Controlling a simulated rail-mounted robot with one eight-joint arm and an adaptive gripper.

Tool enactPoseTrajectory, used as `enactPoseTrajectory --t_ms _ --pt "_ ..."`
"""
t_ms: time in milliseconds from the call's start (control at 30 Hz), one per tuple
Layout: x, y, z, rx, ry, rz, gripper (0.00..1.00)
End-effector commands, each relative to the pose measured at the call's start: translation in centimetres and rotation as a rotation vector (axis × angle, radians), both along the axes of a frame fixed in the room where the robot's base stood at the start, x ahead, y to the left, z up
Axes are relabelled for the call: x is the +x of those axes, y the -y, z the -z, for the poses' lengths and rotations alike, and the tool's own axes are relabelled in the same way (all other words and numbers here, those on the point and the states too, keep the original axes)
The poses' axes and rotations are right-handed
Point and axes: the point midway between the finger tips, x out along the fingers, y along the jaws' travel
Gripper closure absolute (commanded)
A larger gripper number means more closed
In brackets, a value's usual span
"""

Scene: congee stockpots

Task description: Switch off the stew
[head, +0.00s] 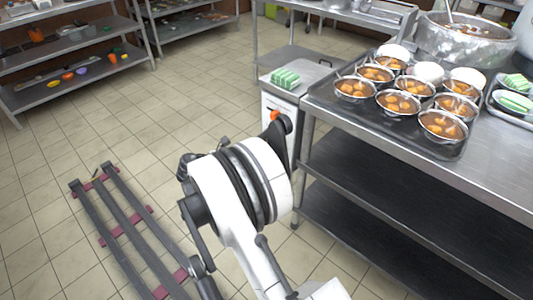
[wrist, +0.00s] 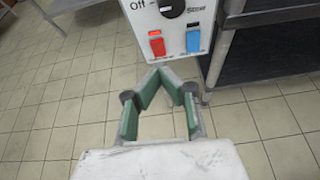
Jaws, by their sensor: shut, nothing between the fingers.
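A white control panel (wrist: 174,28) stands at the top of the wrist view. It carries a black knob (wrist: 171,6), cut off by the top edge, between the words "Off" and "Stew". Below it are a red switch (wrist: 157,46) on the left and a blue switch (wrist: 193,42) on the right. My gripper (wrist: 160,73) is shut and empty, its green-padded fingers meeting at the tips just below the panel, under the red switch. Whether it touches the panel cannot be told. In the head view a white cabinet (head: 268,103) is partly hidden behind my arm.
Green-and-white items (head: 285,78) lie on the cabinet top. A steel table (head: 345,135) on the right holds a tray of filled bowls (head: 399,103) and a large pot (head: 458,42) with a ladle. Shelves (head: 75,75) stand at the back left.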

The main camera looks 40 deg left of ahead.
Motion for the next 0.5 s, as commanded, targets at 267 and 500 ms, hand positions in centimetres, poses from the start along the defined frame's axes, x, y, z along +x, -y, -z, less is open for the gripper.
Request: enactPoseTrajectory --t_ms 267,500 --pt "-1.7 -0.7 2.5 -0.034 0.012 -0.018 1.0" --pt "-1.7 -0.7 2.5 -0.034 0.012 -0.018 1.0"
